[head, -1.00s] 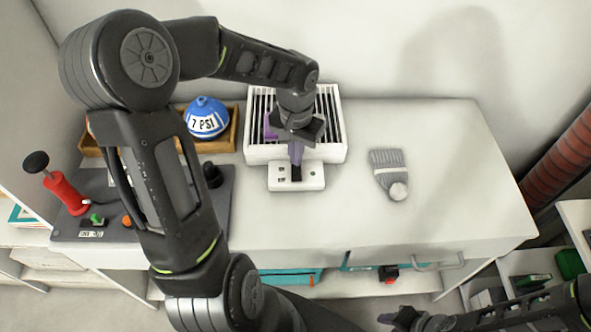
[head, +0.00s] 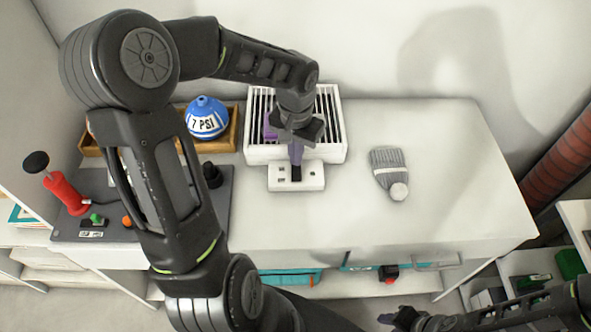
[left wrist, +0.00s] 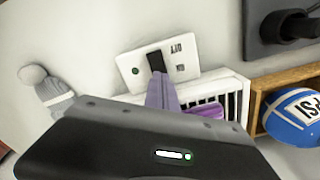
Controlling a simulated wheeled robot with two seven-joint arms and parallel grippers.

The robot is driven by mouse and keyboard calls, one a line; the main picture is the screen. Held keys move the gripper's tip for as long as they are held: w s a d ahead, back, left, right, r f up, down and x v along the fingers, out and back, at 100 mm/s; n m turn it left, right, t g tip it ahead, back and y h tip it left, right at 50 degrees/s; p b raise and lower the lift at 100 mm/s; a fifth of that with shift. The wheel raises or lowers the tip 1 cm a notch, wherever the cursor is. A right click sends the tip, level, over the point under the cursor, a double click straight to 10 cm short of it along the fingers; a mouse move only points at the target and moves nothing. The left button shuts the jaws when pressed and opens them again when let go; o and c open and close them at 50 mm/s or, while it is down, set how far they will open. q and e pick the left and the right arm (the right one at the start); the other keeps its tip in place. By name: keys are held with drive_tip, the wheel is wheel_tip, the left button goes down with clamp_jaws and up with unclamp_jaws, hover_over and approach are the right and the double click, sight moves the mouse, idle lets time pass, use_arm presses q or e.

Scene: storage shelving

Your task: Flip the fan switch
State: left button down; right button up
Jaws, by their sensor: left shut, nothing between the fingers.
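The fan (head: 335,118) is a white slatted box against the wall. Its white switch plate (head: 312,178) lies in front of it with a black switch (head: 296,174). The left wrist view shows the plate (left wrist: 182,62) with labels, a small green spot and the black switch (left wrist: 155,59). My left gripper (head: 296,162) is shut, with its purple fingers (left wrist: 158,82) at the switch and covering part of it. I cannot tell whether they touch it or which way it is set. My right gripper (head: 397,318) is low at the right, its jaws unclear.
A grey knit hat (head: 386,168) lies right of the fan. A dark panel (head: 222,205) with a red pump (head: 66,192) is at far left.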

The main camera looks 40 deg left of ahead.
use_arm(q)
drive_tip(key=shift+f+b, duration=0.8)
drive_tip(key=shift+f, duration=0.2)
idle(0.7)
drive_tip(key=shift+r, duration=0.1)
drive_tip(key=shift+r+p, duration=2.65)
drive_tip(key=shift+r, duration=0.8)
drive_tip(key=shift+r, duration=0.1)
